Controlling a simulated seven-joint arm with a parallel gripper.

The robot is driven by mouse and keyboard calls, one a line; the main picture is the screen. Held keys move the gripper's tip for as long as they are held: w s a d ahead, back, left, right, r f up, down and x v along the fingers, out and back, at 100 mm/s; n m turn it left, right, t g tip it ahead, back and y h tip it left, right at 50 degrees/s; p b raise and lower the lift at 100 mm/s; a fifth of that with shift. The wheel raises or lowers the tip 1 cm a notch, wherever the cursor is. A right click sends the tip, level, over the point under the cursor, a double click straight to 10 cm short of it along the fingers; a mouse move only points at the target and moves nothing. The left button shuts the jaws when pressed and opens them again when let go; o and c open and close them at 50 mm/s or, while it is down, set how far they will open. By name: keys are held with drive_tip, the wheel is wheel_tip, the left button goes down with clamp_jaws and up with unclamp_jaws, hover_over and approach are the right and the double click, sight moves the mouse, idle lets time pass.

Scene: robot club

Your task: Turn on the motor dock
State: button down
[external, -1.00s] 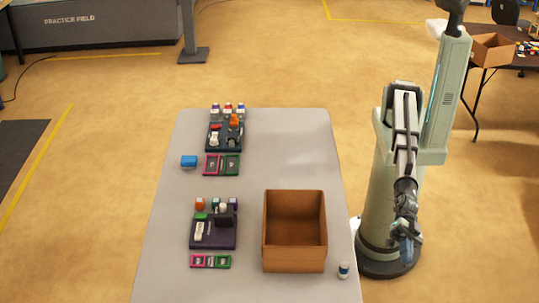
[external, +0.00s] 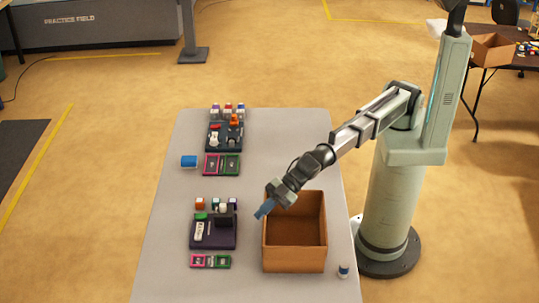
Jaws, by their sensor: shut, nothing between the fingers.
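Two dock-like units stand on the grey table; I cannot read which one is the motor dock. The near unit (external: 212,238) is dark purple with a white part, a green piece and a dark upright block on top. The far unit (external: 224,142) is dark blue-grey with red, white and orange parts on top. My gripper (external: 262,212) is shut and empty. It is above the table near the left rim of the brown box, to the right of the near unit and apart from it. Any switch is too small to make out.
An open brown box (external: 294,262) stands under my arm. Pink and green trays lie by the near unit (external: 210,261) and the far unit (external: 222,164). The table's middle (external: 270,165) is clear.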

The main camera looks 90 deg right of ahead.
drive_tip(key=w+d+f+m+g+h, duration=0.1)
drive_tip(key=w+d+m+h, duration=0.1)
drive_tip(key=w+d, duration=0.7)
drive_tip(key=w+d+m+h, duration=0.3)
drive_tip(key=w+d, duration=0.1)
drive_tip(key=d, duration=1)
drive_tip(key=w+d+f+m+g+h, duration=0.1)
drive_tip(key=w+d+m+h, duration=0.1)
drive_tip(key=w+d, duration=0.7)
drive_tip(key=s+d+m+g+h, duration=0.1)
drive_tip(key=d+m+g, duration=0.2)
drive_tip(key=d, duration=1.7)
drive_tip(key=s+d+r+m+g, duration=0.1)
drive_tip(key=s+d+m+g, duration=0.1)
drive_tip(key=d, duration=1.8)
drive_tip(key=shift+s+m+g+h, duration=0.2)
drive_tip(key=shift+m+g+h, duration=0.2)
drive_tip(key=shift+m, duration=0.2)
hover_over(219, 125)
drive_tip(key=f, duration=1.2)
drive_tip(key=shift+s+a, duration=0.2)
drive_tip(key=shift+s+f, duration=0.1)
drive_tip(key=shift+f, duration=0.65)
